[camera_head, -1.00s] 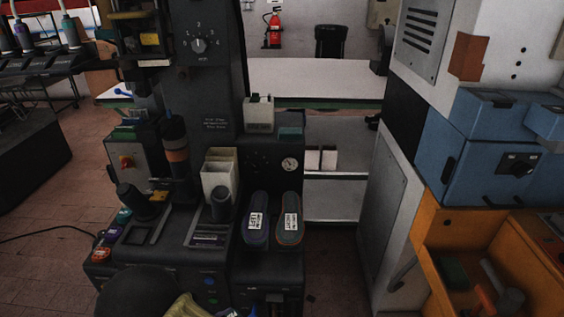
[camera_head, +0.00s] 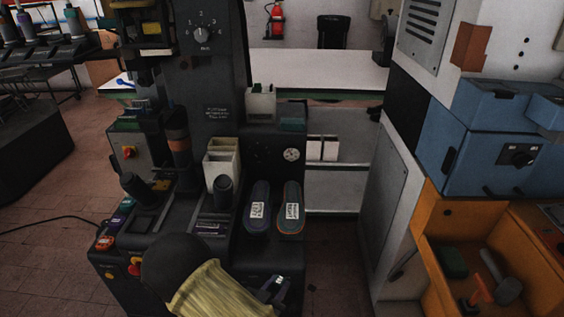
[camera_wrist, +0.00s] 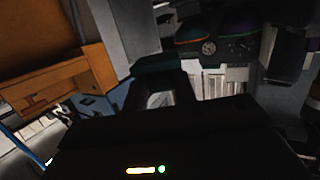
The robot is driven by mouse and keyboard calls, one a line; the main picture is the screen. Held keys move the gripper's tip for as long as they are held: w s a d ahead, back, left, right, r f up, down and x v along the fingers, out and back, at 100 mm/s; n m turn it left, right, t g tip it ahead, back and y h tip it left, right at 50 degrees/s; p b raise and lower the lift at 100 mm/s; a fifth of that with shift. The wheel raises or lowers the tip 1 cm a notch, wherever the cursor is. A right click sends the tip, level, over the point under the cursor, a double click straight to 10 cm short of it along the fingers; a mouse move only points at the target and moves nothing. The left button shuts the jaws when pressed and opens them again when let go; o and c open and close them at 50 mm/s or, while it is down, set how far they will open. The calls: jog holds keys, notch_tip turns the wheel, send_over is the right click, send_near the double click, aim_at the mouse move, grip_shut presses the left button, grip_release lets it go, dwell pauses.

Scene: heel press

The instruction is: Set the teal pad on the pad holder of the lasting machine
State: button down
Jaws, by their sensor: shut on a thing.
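My gripper (camera_head: 272,290) is low in the head view, in front of the dark machine (camera_head: 215,113), at the end of my yellow-sleeved arm. In the wrist view my gripper (camera_wrist: 160,82) is shut on a dark teal piece (camera_wrist: 155,63), which looks like the teal pad. The held pad cannot be made out in the head view. The dark machine looks like the lasting machine; I cannot tell which of its parts is the pad holder. A dark upright post (camera_head: 223,190) stands on its front deck, apart from my gripper.
Two shoe-shaped pieces labelled left (camera_head: 257,208) and right (camera_head: 289,208) lie on the machine's right shelf. An orange bench (camera_head: 445,240) stands at right. Floor between is free.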

jog(key=shift+w+d+f+n+t+y, duration=0.45)
jog(key=shift+w+d+f+n+y, duration=1.1)
jog(key=shift+w+d+f, duration=2.15)
jog(key=shift+w+d+f+n+t+y, duration=0.45)
jog(key=shift+w+d+f+n+y, duration=1.4)
jog(key=shift+d, duration=3.35)
jog(key=shift+w+r+m, duration=0.7)
jog(key=shift+w+r, duration=1.05)
jog(key=shift+r, duration=0.35)
notch_tip(320, 180, down, 10)
jog(key=f+b, duration=0.1)
jog(key=b, duration=0.9)
jog(key=s+r+p, duration=0.8)
jog(key=r+p, duration=0.2)
jog(key=p, duration=0.7)
notch_tip(320, 180, up, 17)
jog(key=s+p, duration=0.1)
jog(key=p, duration=1.1)
jog(key=shift+a+f+y, duration=0.15)
jog(key=shift+a+y, duration=0.15)
jog(key=shift+a, duration=0.15)
